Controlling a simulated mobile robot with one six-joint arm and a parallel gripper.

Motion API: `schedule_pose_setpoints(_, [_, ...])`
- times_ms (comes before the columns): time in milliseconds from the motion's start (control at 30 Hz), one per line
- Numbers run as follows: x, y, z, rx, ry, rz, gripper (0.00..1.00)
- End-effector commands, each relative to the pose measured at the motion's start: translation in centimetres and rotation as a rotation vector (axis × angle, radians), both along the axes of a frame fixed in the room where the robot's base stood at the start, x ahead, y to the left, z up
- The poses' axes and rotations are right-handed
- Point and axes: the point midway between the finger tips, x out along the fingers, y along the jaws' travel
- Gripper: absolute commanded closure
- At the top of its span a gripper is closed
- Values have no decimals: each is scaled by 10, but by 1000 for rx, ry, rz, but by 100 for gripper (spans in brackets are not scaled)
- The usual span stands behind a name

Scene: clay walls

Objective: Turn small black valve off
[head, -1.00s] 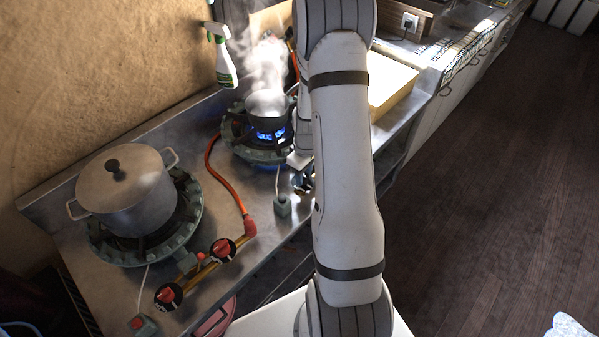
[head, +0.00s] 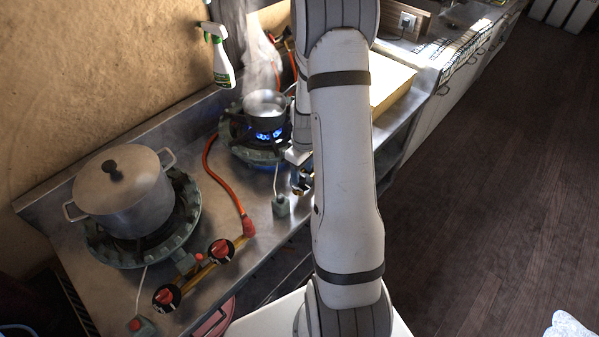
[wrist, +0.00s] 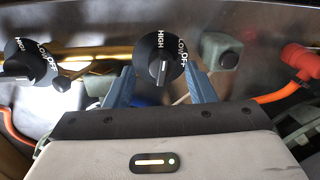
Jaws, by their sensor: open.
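In the wrist view, a black round knob (wrist: 160,61) marked HIGH, LOW and OFF sits in the middle. Its light pointer line points down in the picture, away from the OFF mark. My gripper (wrist: 161,82) is open, with one blue finger to each side of this knob's lower part. I cannot tell whether the fingers touch it. A second black knob (wrist: 28,62) with the same marks is at the left, outside the fingers. In the head view, my arm hides most of the gripper and these knobs.
A steaming small pot (head: 266,108) stands on a burner with blue flame (head: 268,134). A large lidded pot (head: 124,190) stands on the left burner, near red-and-black valves (head: 221,250). An orange hose (head: 212,170) runs between the burners. A spray bottle (head: 219,55) is behind.

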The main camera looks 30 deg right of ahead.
Motion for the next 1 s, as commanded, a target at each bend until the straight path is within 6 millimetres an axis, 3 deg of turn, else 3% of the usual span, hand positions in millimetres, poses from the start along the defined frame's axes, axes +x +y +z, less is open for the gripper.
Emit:
schedule_pose_setpoints(333, [2, -4, 53, -2, -2, 0, 50])
schedule_pose_setpoints(833, [1, 0, 67, -3, -5, -4, 50])
schedule_pose_setpoints(1000, [-10, 23, 107, -20, -40, -48, 50])
